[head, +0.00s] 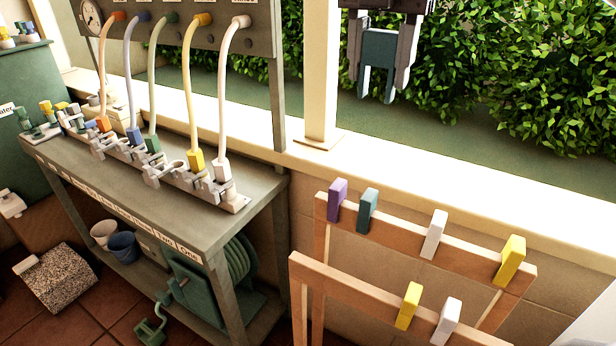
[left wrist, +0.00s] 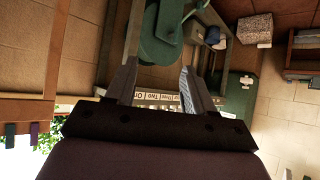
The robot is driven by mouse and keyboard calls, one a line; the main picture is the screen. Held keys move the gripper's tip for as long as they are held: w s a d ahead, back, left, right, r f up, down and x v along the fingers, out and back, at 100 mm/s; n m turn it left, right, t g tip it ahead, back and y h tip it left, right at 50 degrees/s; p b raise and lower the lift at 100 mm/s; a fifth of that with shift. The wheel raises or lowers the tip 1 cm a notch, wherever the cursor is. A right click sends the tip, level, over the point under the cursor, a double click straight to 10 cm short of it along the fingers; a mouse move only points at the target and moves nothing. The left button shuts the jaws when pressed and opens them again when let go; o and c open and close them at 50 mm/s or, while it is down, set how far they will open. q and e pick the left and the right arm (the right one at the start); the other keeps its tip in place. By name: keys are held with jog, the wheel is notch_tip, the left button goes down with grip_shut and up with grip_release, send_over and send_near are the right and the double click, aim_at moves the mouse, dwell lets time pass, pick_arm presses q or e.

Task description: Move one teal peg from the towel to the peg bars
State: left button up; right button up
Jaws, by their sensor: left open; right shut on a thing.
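My right gripper (head: 376,84) hangs at the top of the head view, shut on a teal peg (head: 379,50) between its fingers. The back bar carries a purple peg (head: 338,199), another teal peg (head: 367,210), a white peg (head: 434,234) and a yellow peg (head: 510,260). The front bar carries a yellow peg (head: 408,306) and a white peg (head: 447,322). My left gripper (left wrist: 158,82) is open and empty in the left wrist view. I cannot make out the towel.
A grey bench (head: 130,180) with hoses plugged into a row of coloured connectors stands left of the bars. A pale ledge (head: 470,190) and post (head: 320,70) stand behind them. A hose reel (head: 230,265), buckets (head: 122,245) and a speckled block (head: 60,278) are lower down.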

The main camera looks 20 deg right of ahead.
jog(key=w+a+f+n+b, duration=0.1)
jog(key=a+f+n+b, duration=0.1)
jog(key=f+n, duration=0.3)
jog(key=w+a+f+n+b, duration=0.15)
jog(key=f+n, duration=0.25)
jog(key=f, duration=0.4)
jog(key=n+b, duration=0.5)
jog(key=n, duration=0.4)
send_near(311, 263)
notch_tip(311, 263, down, 7)
jog(key=b, duration=0.6)
jog(key=shift+b, duration=0.35)
jog(key=shift+f+b, duration=0.6)
jog(key=shift+f, duration=0.4)
jog(key=o, duration=1.1)
